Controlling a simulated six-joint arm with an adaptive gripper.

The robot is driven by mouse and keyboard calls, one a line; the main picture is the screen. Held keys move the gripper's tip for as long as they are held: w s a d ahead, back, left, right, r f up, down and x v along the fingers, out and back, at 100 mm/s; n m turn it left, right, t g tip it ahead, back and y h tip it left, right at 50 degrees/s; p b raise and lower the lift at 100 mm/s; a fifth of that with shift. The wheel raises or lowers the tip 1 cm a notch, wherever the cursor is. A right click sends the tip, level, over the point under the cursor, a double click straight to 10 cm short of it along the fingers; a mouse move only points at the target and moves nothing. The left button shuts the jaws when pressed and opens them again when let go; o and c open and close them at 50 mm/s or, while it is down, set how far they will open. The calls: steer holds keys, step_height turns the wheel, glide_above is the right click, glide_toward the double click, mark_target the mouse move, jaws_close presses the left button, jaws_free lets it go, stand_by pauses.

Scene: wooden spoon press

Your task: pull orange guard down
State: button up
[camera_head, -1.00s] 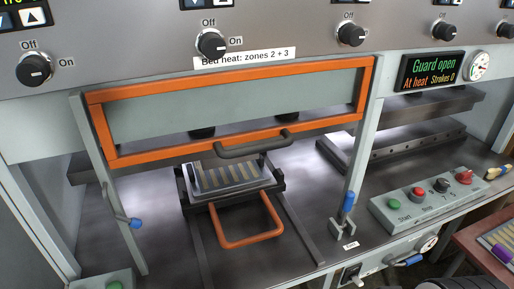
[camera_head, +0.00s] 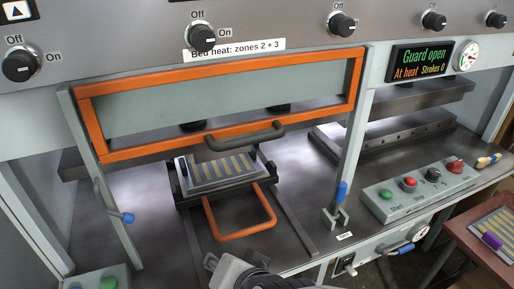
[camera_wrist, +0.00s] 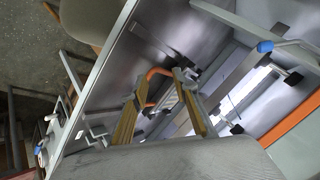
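The orange guard (camera_head: 225,137) is raised across the front of the press. It is an orange frame around a grey-green panel, with a dark grey handle (camera_head: 245,138) on its lower bar. An orange strip, likely part of the guard, shows at the right of the wrist view (camera_wrist: 293,122). Part of my arm shows at the bottom of the head view, below the guard and apart from it; the fingertips are not clear there. In the wrist view my gripper (camera_wrist: 162,108) has two yellowish fingers spread apart with nothing held between them.
Under the guard, a tray of slats (camera_head: 225,172) sits on a slide with an orange loop handle (camera_head: 241,234). Blue-tipped levers (camera_head: 341,190) stand at the sides. A button box (camera_head: 420,188) is on the right. The display (camera_head: 421,62) reads "Guard open".

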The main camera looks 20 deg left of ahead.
steer(key=w+a+r+m+t+y, duration=0.1)
steer(key=w+a+r+m+t, duration=0.1)
steer(key=a+m, duration=0.15)
steer(key=m+t+h, duration=0.1)
steer(key=m+t, duration=1)
steer(key=m, duration=0.1)
glide_toward(248, 141)
steer(key=f+x, duration=0.1)
steer(key=x, duration=0.2)
steer(key=shift+r, duration=0.2)
steer(key=shift+w, duration=0.15)
steer(key=shift+x, duration=3.75)
